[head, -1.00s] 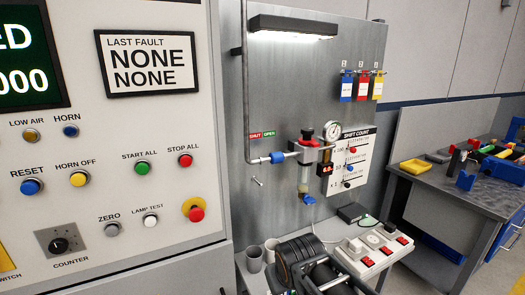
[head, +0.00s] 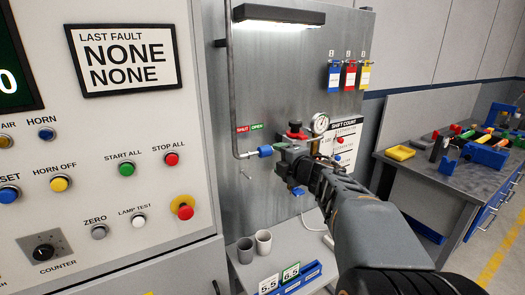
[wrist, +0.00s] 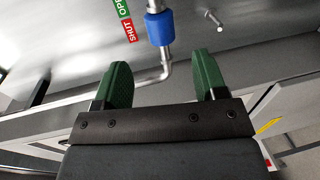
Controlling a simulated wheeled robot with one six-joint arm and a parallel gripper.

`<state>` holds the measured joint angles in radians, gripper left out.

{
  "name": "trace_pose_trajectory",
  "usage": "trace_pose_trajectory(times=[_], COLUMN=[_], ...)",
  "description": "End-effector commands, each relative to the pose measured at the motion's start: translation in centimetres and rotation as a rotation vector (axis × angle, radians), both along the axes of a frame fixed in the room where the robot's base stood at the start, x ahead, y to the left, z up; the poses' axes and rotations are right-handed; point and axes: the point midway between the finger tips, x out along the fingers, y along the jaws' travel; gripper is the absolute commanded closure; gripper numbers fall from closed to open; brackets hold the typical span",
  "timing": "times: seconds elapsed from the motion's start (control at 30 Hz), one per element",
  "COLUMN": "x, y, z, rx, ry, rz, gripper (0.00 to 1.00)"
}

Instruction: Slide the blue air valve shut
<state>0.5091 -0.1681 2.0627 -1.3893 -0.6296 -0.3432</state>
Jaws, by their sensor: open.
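The blue air valve (head: 265,151) is a short blue sleeve on a thin horizontal pipe on the grey panel. It sits under the green OPEN half of the SHUT/OPEN label (head: 250,129), right of the pipe's bend. My gripper (head: 284,150) is close in front of the pipe, just right of the sleeve in the head view. In the wrist view my gripper (wrist: 163,60) is open, its green fingers apart and empty. The blue sleeve (wrist: 159,28) shows beyond the fingertips, roughly centred between them, and the pipe bend lies lower. I cannot tell any contact.
A peg (head: 246,173) sticks out below the pipe. Two grey cups (head: 263,242) stand on the shelf below. The button cabinet (head: 110,190) stands at left, a workbench (head: 440,175) at right.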

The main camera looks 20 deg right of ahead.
Motion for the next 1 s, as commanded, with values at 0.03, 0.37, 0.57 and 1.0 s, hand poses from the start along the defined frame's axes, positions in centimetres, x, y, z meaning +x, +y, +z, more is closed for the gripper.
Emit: trace_pose_trajectory(times=[0.03,0.37,0.57,1.0], x=[1.1,7.2,9.6,10.9], y=[0.2,0.9,1.1,1.2], z=[-0.3,-1.2,-1.5,-1.7], rx=[0.001,0.003,0.003,0.002], ry=[0.003,0.002,0.001,0.0], rz=[0.003,0.0,-0.001,-0.004], gripper=[0.34,0.34,0.34,0.34])
